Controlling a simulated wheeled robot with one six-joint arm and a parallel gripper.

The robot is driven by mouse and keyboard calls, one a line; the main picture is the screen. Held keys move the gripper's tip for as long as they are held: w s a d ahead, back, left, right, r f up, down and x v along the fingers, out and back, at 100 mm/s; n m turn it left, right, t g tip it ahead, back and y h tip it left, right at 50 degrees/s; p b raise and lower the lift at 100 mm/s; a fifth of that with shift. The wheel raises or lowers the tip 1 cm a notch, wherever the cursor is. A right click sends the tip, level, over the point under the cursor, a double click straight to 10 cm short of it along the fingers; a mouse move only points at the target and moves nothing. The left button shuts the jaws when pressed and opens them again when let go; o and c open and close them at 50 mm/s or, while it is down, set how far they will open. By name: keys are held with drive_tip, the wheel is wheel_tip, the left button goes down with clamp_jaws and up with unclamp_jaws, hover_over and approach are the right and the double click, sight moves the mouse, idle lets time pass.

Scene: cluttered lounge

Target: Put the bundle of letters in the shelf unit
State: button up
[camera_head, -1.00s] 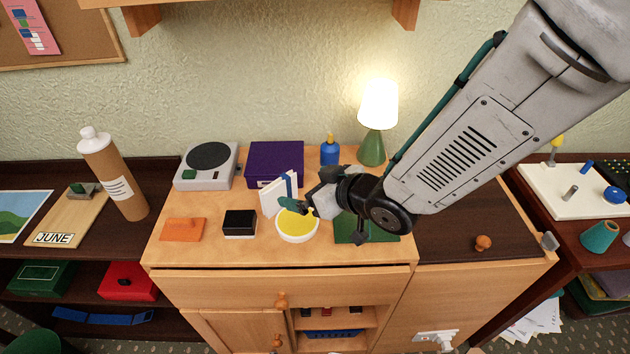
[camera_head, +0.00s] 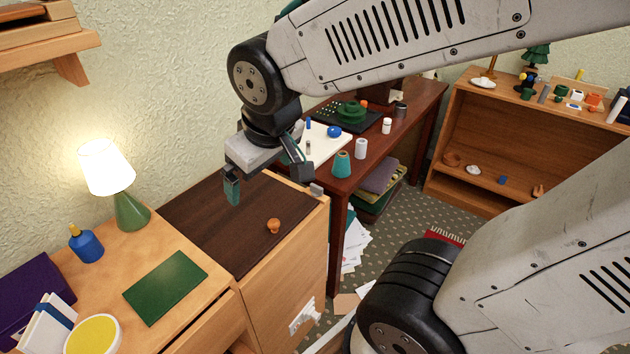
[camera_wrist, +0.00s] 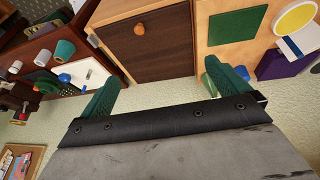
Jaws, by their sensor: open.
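The bundle of letters (camera_head: 42,328) is white with a blue band. It stands tilted on the light wooden cabinet at the lower left of the head view, beside the yellow-filled bowl. It also shows at the right of the wrist view (camera_wrist: 291,48). An open wooden shelf unit (camera_head: 490,150) stands at the far right of the head view, with small items on its top and lower board. My gripper (camera_head: 267,180) is open and empty above the dark panel of the cabinet top, well to the right of the letters. Its green fingers (camera_wrist: 160,85) show apart in the wrist view.
The dark panel (camera_head: 215,218) has an orange knob (camera_head: 273,226). A green flat item (camera_head: 165,287), a lit lamp (camera_head: 107,168), a blue bottle (camera_head: 86,243) and the bowl (camera_head: 92,337) share the cabinet. A cluttered reddish table (camera_head: 425,100) stands between cabinet and shelf unit.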

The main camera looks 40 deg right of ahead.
drive_tip(key=s+d+r+m+g, duration=0.1)
drive_tip(key=s+d+r+g, duration=0.1)
drive_tip(key=s, duration=0.4)
drive_tip(key=s+d+r+m+g, duration=0.1)
drive_tip(key=s+d, duration=0.1)
drive_tip(key=s, duration=0.4)
drive_tip(key=w+a+f+n+t+y, duration=0.1)
drive_tip(key=w+a+f+n+t, duration=0.25)
drive_tip(key=w+a, duration=0.6)
drive_tip(key=w+a+f+n+t+y, duration=0.15)
drive_tip(key=w+a+f, duration=0.4)
drive_tip(key=w, duration=0.75)
drive_tip(key=n+y, duration=0.6)
drive_tip(key=y, duration=0.3)
approach(45, 322)
drive_tip(key=a, duration=0.1)
drive_tip(key=w+a, duration=0.1)
drive_tip(key=a+f, duration=0.1)
drive_tip(key=shift+w+a+t, duration=0.15)
drive_tip(key=shift+w+t, duration=0.25)
drive_tip(key=shift+a+f+n, duration=0.1)
drive_tip(key=shift+a+n, duration=0.2)
drive_tip(key=shift+a, duration=0.05)
drive_tip(key=x, duration=0.7)
drive_tip(key=shift+w+d+f, duration=0.1)
drive_tip(key=shift+d+f, duration=0.05)
drive_tip(key=shift+f, duration=0.35)
drive_tip(key=c, duration=0.8)
